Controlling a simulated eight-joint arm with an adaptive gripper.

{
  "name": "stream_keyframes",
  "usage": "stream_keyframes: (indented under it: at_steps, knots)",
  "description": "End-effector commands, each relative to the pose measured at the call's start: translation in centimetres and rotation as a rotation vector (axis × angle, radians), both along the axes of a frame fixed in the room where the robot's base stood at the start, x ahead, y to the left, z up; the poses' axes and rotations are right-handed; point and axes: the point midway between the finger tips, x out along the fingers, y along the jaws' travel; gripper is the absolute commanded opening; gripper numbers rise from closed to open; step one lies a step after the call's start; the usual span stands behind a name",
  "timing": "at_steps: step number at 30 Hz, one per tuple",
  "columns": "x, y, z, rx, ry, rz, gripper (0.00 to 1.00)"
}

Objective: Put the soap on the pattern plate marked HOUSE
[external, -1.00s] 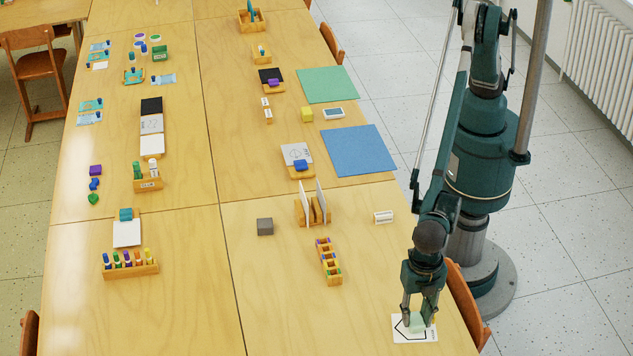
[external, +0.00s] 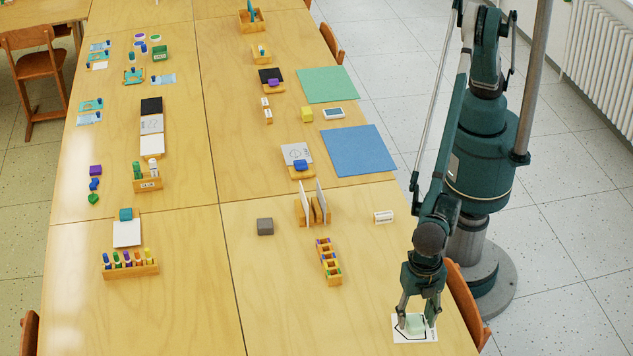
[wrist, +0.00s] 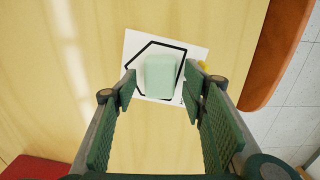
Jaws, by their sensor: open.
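The pale green soap (external: 415,323) lies on a white pattern plate (external: 402,336) with a black house outline at the table's near right edge. In the wrist view the soap (wrist: 160,74) sits inside the outline on the plate (wrist: 133,44). The plate's lettering is too small and partly covered to read. My gripper (external: 417,321) is low over the plate, its fingers on either side of the soap. In the wrist view my gripper (wrist: 160,82) is open, with gaps between both fingers and the soap.
A wooden rack of small coloured pieces (external: 329,262), a grey block (external: 265,226) and a wooden stand with upright plates (external: 312,210) are farther back. A chair (external: 468,300) stands against the right edge.

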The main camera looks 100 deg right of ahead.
Motion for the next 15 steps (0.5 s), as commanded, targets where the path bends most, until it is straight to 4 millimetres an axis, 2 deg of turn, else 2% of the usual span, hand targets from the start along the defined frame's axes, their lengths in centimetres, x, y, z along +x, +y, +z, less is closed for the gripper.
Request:
stream_keyframes:
  at_steps: [8,15]
  knots:
    - [0.0,0.0,1.4,0.000,0.000,0.000,0.42]
    - [0.0,0.0,4.7,0.000,0.000,0.000,0.42]
